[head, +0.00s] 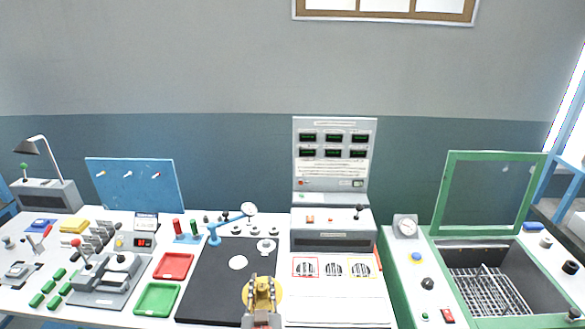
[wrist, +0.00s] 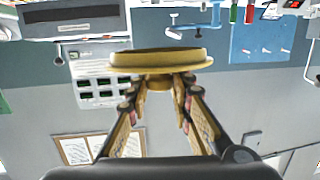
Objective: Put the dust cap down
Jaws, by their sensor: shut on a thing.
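The dust cap is a round golden-yellow disc with a rim; it shows in the head view (head: 246,293) above the front of the black mat (head: 205,285), and large in the wrist view (wrist: 160,60). My gripper (head: 262,284) is shut on it; in the wrist view the fingertips (wrist: 165,82) meet at the cap's near side. The cap looks held clear of the bench, but its exact height above the mat cannot be told. Part of the cap is hidden behind my fingers in the head view.
A white disc (head: 238,262) lies on the mat, with small round white parts (head: 266,246) behind it. A red tray (head: 173,266) and a green tray (head: 157,299) sit left. A grey console (head: 333,238) stands right.

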